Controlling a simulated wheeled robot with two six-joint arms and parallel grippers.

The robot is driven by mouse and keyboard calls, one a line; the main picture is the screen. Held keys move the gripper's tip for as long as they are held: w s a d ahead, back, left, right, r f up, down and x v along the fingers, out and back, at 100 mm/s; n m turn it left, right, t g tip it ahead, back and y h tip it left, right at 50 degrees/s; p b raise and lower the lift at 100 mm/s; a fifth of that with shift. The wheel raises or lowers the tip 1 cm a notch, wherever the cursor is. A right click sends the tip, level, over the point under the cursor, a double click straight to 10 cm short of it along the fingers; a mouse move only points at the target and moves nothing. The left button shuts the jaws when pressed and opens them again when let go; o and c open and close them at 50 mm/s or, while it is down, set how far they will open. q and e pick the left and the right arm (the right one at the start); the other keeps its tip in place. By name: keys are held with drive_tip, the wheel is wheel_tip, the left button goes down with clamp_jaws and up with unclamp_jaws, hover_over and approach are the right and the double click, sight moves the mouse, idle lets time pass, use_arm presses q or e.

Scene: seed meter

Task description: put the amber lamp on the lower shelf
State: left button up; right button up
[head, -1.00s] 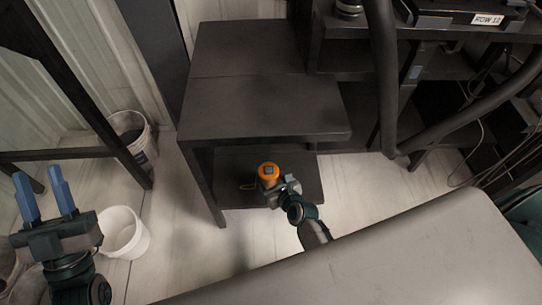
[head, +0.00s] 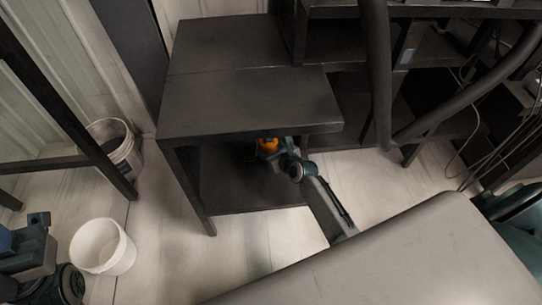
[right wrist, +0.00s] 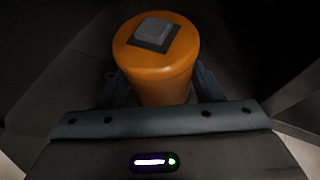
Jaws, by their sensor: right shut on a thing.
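The amber lamp (head: 268,146) is an orange cylinder, seen under the front edge of the upper shelf (head: 250,107). In the right wrist view the lamp (right wrist: 157,62) is upright, with a grey square on its top. My right gripper (head: 279,148) is shut on it, a finger on each side. The lamp is over the dark lower shelf (head: 240,192); I cannot tell whether its base touches it. The lamp's far side is partly hidden by the upper shelf. Only part of my left gripper (head: 30,240) shows at the left edge; its fingertips are out of view.
The upper shelf hangs close above the lamp and gripper. A shelf leg (head: 190,190) stands at the left. A white bucket (head: 103,247) and another bucket (head: 124,155) are on the floor at left. Thick dark hoses (head: 380,80) hang at right. The lower shelf's front is bare.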

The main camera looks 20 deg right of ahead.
wheel_tip(320, 180, down, 2)
drive_tip(key=shift+b, duration=0.4)
drive_tip(key=shift+f, duration=0.15)
drive_tip(key=shift+f, duration=0.15)
drive_tip(key=o, duration=0.9)
drive_tip(key=shift+f, duration=0.1)
drive_tip(key=shift+o, duration=0.8)
drive_tip(key=shift+f, duration=0.1)
